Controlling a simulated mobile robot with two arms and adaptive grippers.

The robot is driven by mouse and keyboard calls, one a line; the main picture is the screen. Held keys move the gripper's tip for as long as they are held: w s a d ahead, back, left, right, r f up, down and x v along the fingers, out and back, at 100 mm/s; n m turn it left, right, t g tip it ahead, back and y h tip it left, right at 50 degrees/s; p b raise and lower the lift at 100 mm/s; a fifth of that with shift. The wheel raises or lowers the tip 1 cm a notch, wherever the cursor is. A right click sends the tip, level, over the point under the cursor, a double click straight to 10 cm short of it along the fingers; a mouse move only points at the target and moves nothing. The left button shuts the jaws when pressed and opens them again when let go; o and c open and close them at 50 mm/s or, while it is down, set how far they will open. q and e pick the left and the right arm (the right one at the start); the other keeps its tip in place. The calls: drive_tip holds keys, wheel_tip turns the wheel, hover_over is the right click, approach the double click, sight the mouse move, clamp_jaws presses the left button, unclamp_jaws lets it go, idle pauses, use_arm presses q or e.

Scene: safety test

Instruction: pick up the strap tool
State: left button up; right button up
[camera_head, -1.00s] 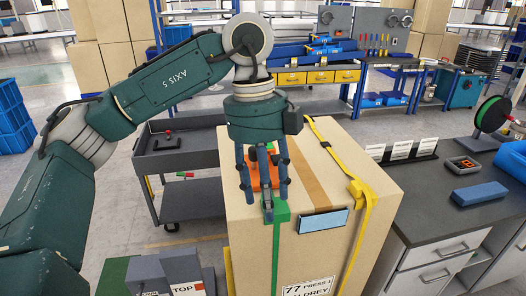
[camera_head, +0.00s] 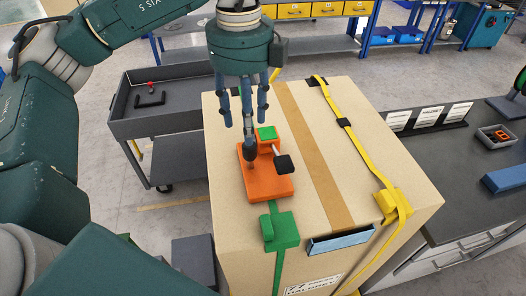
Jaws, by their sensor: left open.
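The strap tool (camera_head: 266,184) is an orange block with a black-knobbed lever and a dark upright part. It lies on top of a large cardboard box (camera_head: 312,130), on the line of a green strap (camera_head: 279,262). My left gripper (camera_head: 247,130) points down over the tool's far end, with its fingers apart and nothing seen between them. The fingers hide part of the tool's back; I cannot tell whether they touch it. My right gripper is not in view.
A yellow strap (camera_head: 360,155) with a buckle runs along the box's right side. A grey cart (camera_head: 165,120) stands to the left. A dark counter (camera_head: 450,165) with a blue block (camera_head: 508,179) is at the right. Blue workbenches stand behind.

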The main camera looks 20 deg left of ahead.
sight(263, 157)
use_arm(q)
wheel_tip(263, 157, down, 2)
drive_tip(key=shift+s, duration=0.1)
drive_tip(key=shift+f+p, duration=0.25)
drive_tip(key=shift+p, duration=0.05)
drive_tip(key=f+p, duration=0.2)
drive_tip(key=f, duration=0.2)
drive_tip(key=shift+d+f+p, duration=0.2)
drive_tip(key=shift+p, duration=0.15)
drive_tip(key=shift+f, duration=0.4)
drive_tip(key=shift+c, duration=0.2)
clamp_jaws()
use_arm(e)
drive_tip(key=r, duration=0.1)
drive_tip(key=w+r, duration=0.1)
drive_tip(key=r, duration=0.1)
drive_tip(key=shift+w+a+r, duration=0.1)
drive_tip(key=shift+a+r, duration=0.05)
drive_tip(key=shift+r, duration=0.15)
